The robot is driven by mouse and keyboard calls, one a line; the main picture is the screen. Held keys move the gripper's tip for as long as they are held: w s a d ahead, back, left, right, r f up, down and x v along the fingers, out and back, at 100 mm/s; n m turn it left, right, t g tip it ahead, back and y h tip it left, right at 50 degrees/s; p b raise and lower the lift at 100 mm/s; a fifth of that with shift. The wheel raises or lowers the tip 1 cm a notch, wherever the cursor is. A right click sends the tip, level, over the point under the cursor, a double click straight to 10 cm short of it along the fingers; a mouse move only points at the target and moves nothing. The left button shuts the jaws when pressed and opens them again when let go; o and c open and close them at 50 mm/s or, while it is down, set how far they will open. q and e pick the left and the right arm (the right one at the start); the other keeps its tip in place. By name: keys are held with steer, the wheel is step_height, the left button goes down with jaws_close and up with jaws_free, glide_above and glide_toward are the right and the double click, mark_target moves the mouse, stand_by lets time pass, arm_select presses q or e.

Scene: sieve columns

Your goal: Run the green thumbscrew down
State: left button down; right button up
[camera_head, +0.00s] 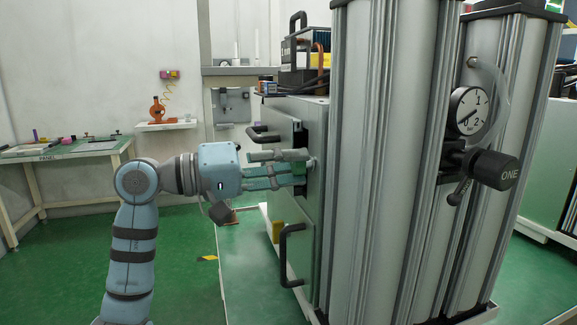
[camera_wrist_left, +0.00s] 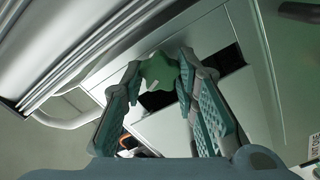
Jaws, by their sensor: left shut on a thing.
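The green thumbscrew (camera_wrist_left: 159,72) shows in the left wrist view as a lobed green knob with a small white mark. It lies between the fingertips of my left gripper (camera_wrist_left: 158,76), which is shut on it. In the head view my left gripper (camera_head: 300,170) reaches in from the left to the side of the grey cabinet (camera_head: 310,215). The fingers largely hide the thumbscrew there. My right gripper is in neither view.
Tall silver columns (camera_head: 385,170) stand close to the right of my left gripper. Black handles (camera_head: 284,255) stick out of the cabinet below and above it. A gauge (camera_head: 468,111) and a black knob marked ONE (camera_head: 495,170) are at the right. Green floor lies open at left.

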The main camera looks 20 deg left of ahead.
arm_select(q)
steer(key=c, duration=1.5)
jaws_free()
steer(key=shift+c, duration=0.2)
steer(key=v, duration=1.2)
